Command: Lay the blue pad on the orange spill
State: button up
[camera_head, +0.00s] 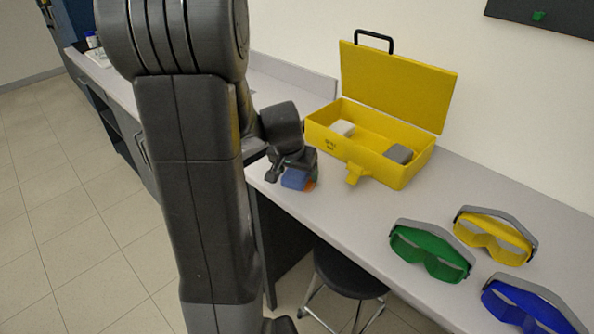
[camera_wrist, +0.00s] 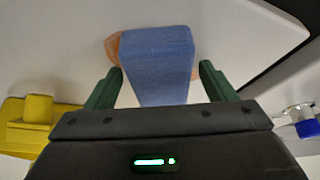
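The blue pad (camera_head: 295,179) is at the left end of the grey counter, under my gripper (camera_head: 285,172). In the wrist view, the blue pad (camera_wrist: 157,62) lies between the two green fingers of my gripper (camera_wrist: 161,72). The fingers stand apart, with a narrow gap showing beside the pad, clearest on the right. The orange spill (camera_wrist: 112,48) shows as a curved edge past the pad's left side in the wrist view. A bit of the orange spill (camera_head: 311,185) also shows right of the pad in the head view. The pad hides most of the spill.
An open yellow case (camera_head: 392,172) with a white block (camera_head: 343,128) and a grey block (camera_head: 399,153) stands right of my gripper. Green goggles (camera_head: 430,250), yellow goggles (camera_head: 493,236) and blue goggles (camera_head: 528,308) lie further right. A black stool (camera_head: 350,272) stands by the counter front.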

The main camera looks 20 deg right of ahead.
jog(key=shift+r, duration=0.1)
jog(key=shift+a+r, duration=0.1)
jog(key=shift+r, duration=0.4)
jog(key=v, duration=1.1)
jog(key=shift+s+p, duration=0.15)
jog(key=shift+p, duration=0.25)
dwell(0.3)
